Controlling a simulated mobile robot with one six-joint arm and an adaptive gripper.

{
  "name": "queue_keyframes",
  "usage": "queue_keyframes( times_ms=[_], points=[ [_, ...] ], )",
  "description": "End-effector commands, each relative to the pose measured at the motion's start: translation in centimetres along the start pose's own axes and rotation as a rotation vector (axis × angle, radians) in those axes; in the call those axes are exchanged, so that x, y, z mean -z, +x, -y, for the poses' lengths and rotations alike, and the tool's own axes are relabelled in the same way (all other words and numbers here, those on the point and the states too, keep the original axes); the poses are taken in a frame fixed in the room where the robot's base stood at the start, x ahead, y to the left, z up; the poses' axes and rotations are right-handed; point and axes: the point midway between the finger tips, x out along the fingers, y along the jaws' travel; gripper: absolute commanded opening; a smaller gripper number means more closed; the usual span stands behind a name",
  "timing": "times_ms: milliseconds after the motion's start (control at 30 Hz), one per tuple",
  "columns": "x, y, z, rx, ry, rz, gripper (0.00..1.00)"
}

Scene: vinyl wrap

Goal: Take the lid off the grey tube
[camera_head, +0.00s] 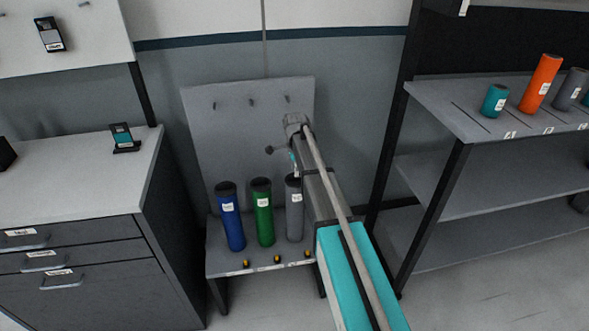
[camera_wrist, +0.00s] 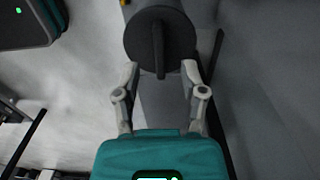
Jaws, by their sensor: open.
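The grey tube (camera_head: 295,215) stands upright at the right of a row on a low grey stand, with a dark top and a white label. My arm comes over its right side. My gripper (camera_wrist: 160,72) is open, its two pale fingers apart. In the wrist view a dark round lid (camera_wrist: 145,38) with a bar handle lies just beyond and between the fingertips. The fingers do not grip it. I cannot tell from the wrist view whether it sits on the grey tube. In the head view the gripper end is small and partly hidden by my arm.
A blue tube (camera_head: 231,222) and a green tube (camera_head: 263,216) stand left of the grey one. A pegboard (camera_head: 235,135) rises behind them. A drawer cabinet (camera_head: 80,235) is at left. A shelf (camera_head: 440,105) with teal, orange and grey cylinders is at right.

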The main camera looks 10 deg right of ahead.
Motion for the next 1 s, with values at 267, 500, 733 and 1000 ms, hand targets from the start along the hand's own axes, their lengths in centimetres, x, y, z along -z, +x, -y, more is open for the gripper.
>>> queue_keyframes(
  times_ms=[267,500,733,1000],
  points=[
    [0.0,2.4,0.0,0.0,0.0,0.0,0.54],
    [-0.1,3.2,0.0,0.0,-0.001,0.0,0.54],
    [-0.1,3.4,0.0,0.0,-0.001,0.0,0.54],
    [-0.1,3.3,0.0,0.0,-0.001,0.0,0.41]
  ],
)
